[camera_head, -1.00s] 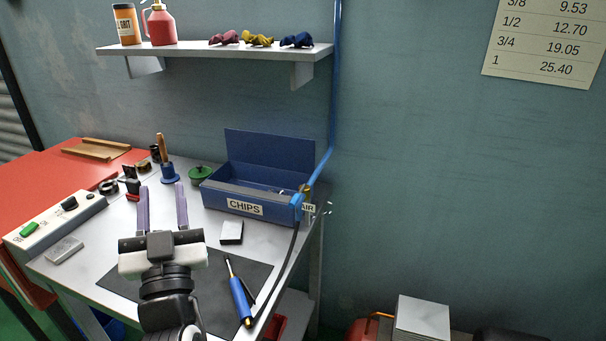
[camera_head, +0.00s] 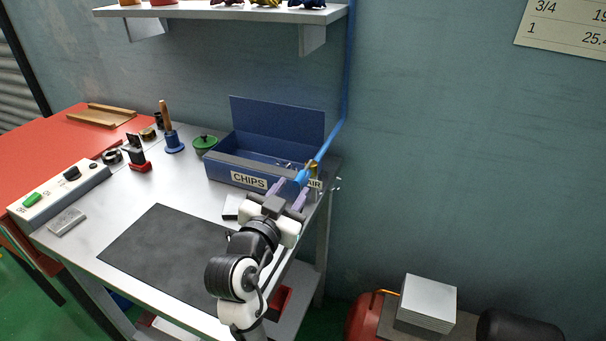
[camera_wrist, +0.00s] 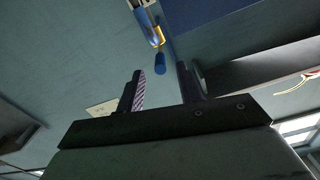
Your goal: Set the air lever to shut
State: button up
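The air valve (camera_head: 313,167) is a small brass-yellow fitting at the lower end of the blue air pipe (camera_head: 331,142), by the AIR label (camera_head: 315,184) at the right end of the chips box. In the wrist view the yellow fitting (camera_wrist: 157,36) shows at the top, with a short blue piece (camera_wrist: 161,57) below it, perhaps the lever; its setting cannot be told. My gripper (camera_head: 290,192) is open and empty, just in front of and below the valve. In the wrist view its two fingers (camera_wrist: 162,82) are apart, with the blue piece beyond them, not between them.
The blue chips box (camera_head: 225,169) with its lid up stands left of the valve. A dark mat (camera_head: 160,245) lies on the bench. A shelf (camera_head: 220,14) hangs above. The red tank (camera_head: 370,318) is low on the right.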

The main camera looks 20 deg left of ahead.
aim_at(301, 175)
jog(key=w+p, duration=0.1)
jog(key=w, duration=0.6)
jog(key=shift+d, duration=0.1)
grip_shut()
